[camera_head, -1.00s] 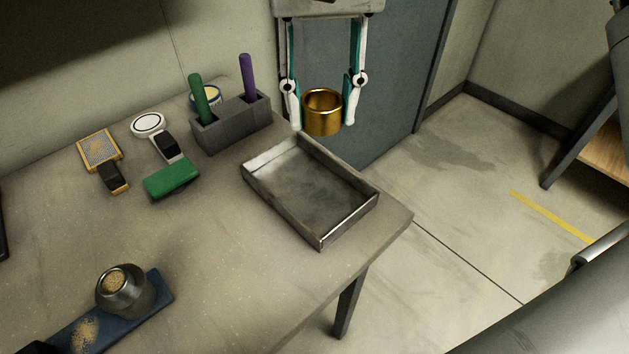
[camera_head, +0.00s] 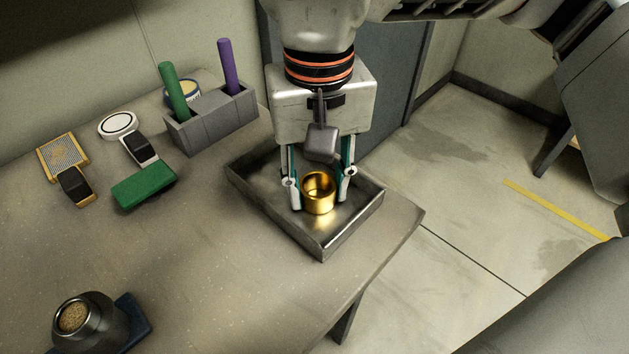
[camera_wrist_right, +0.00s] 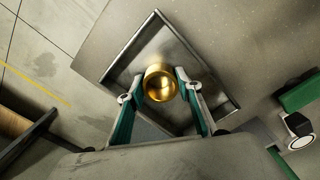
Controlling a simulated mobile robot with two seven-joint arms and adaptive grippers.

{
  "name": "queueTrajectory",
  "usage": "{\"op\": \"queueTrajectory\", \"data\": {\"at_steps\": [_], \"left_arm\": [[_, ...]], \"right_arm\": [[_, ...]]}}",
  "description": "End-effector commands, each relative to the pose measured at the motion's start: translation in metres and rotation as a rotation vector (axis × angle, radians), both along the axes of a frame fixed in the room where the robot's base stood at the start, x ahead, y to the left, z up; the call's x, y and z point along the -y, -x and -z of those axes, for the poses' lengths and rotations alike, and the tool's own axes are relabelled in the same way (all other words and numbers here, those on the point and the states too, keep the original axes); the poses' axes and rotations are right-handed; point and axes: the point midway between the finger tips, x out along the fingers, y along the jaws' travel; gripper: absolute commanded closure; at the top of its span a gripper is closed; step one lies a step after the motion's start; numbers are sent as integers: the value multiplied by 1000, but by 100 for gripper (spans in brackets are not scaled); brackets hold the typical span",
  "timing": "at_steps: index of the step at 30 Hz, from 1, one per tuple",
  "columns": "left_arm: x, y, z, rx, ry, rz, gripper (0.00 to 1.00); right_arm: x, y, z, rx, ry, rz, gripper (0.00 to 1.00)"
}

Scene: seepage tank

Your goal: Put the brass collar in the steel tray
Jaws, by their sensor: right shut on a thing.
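The brass collar (camera_head: 318,193) is a shiny gold ring held upright between the fingers of my right gripper (camera_head: 320,196). In the right wrist view the collar (camera_wrist_right: 160,84) sits between the two fingertips of the right gripper (camera_wrist_right: 160,88). The steel tray (camera_head: 275,222) is a shallow rectangular tray near the table's right corner. The collar and fingertips are inside the tray's outline, low over its floor; I cannot tell whether the collar touches it. The tray also shows in the right wrist view (camera_wrist_right: 127,52). My left gripper is not in view.
A grey holder (camera_head: 213,122) with a green and a purple stick stands behind the tray. A green block (camera_head: 144,187), a round white-faced tool (camera_head: 118,125) and a yellow-framed screen (camera_head: 62,152) lie left. A dark metal pot (camera_head: 85,325) stands at front left. The middle table is clear.

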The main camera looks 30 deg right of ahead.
Motion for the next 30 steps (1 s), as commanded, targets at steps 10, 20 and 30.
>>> {"op": "queueTrajectory", "data": {"at_steps": [10,20,30], "left_arm": [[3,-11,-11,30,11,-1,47],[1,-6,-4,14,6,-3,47],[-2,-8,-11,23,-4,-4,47]], "right_arm": [[0,0,2,4,0,0,100],[0,0,2,4,0,0,49],[0,-1,-24,14,-1,1,49]]}}
